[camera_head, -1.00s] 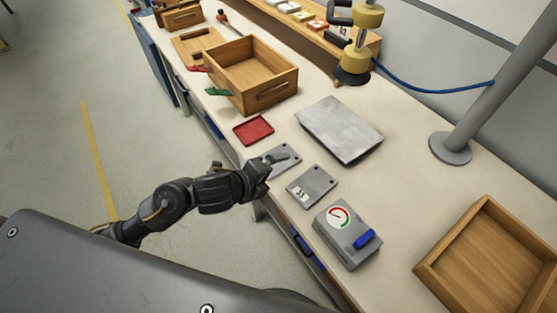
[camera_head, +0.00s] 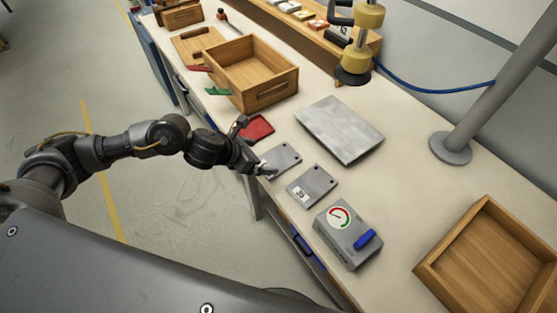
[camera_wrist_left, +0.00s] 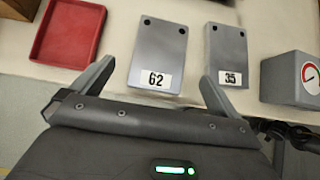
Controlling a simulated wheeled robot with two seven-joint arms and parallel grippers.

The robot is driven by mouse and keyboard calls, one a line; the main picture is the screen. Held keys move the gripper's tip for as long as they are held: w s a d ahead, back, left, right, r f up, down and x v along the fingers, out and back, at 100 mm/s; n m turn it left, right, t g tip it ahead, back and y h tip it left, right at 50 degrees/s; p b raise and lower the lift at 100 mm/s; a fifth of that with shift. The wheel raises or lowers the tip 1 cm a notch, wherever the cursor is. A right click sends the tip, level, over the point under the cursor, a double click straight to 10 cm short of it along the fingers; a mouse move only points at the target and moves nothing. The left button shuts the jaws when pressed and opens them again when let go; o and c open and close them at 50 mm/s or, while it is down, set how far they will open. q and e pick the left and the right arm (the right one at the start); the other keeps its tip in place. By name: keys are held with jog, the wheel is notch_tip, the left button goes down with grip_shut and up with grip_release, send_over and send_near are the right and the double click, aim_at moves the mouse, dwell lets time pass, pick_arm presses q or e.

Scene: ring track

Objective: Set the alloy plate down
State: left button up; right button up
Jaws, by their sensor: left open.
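A grey metal plate marked 62 (camera_head: 284,159) lies flat on the bench, and it also shows in the left wrist view (camera_wrist_left: 158,50). A similar plate marked 35 (camera_head: 313,187) lies beside it, seen in the left wrist view too (camera_wrist_left: 226,55). My left gripper (camera_head: 256,147) is open and empty at the bench's front edge. In the left wrist view its spread fingers (camera_wrist_left: 155,84) stand on either side of the near end of plate 62. My right gripper is not in view.
A red tray (camera_head: 254,129) lies left of plate 62. A larger grey slab (camera_head: 340,128) lies behind. A gauge box (camera_head: 336,238) with a blue handle stands to the right. Wooden boxes (camera_head: 245,97) (camera_head: 424,268) stand at both sides.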

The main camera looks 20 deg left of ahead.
aim_at(278, 159)
pick_arm(q)
jog(key=shift+x, duration=0.95)
jog(key=shift+w+d+f+p, duration=0.15)
jog(key=shift+d+f+p, duration=0.05)
jog(key=shift+f+p, duration=0.1)
jog(key=p+x, duration=0.1)
jog(key=x, duration=0.3)
jog(key=shift+f, duration=0.2)
jog(key=shift+c, duration=0.3)
jog(key=c, duration=1.2)
jog(key=shift+w+r, duration=0.1)
jog(key=shift+c, duration=0.6)
